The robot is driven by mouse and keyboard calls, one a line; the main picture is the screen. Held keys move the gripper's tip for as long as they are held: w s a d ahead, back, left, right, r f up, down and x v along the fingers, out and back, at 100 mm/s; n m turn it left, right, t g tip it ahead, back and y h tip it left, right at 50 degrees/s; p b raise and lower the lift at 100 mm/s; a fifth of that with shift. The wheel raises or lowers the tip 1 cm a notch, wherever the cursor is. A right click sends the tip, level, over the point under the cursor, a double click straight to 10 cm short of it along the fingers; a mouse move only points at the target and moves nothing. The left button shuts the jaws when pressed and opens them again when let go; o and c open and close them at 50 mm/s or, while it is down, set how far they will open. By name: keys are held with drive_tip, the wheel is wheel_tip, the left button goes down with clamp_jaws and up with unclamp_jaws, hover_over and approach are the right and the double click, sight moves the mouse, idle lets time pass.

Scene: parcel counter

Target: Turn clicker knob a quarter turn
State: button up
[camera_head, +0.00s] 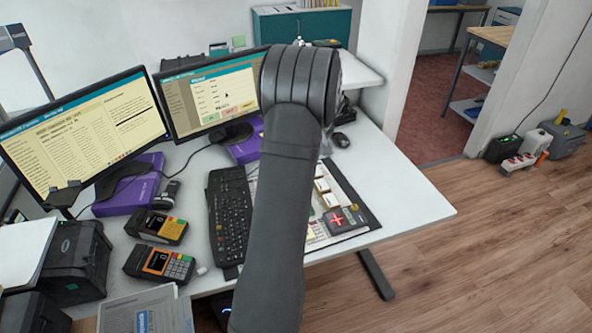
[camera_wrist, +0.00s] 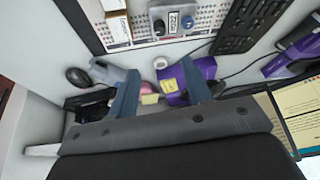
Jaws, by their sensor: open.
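A small light-grey box (camera_wrist: 172,17) with a white label lies on the desk mat near the top of the wrist view. A dark round knob (camera_wrist: 158,28) and a second knob-like part (camera_wrist: 187,22) show at its sides; I cannot tell which is the clicker knob. My gripper (camera_wrist: 160,64) is open, with its two blue-grey fingers apart and nothing held between them. The box lies beyond the fingertips, apart from them. In the head view my arm covers the gripper and the part of the desk behind it.
The desk mat (camera_head: 357,205) carries a dark device with a red cross (camera_head: 342,218). The keyboard (camera_head: 229,210), two card terminals (camera_head: 158,227) and two monitors (camera_head: 85,128) stand left of my arm. A mouse (camera_head: 341,140) lies farther back. The desk's right corner is clear.

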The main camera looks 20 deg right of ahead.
drive_tip(key=x, duration=1.5)
drive_tip(key=shift+a+f, duration=0.1)
drive_tip(key=shift+f, duration=0.25)
drive_tip(key=c, duration=1)
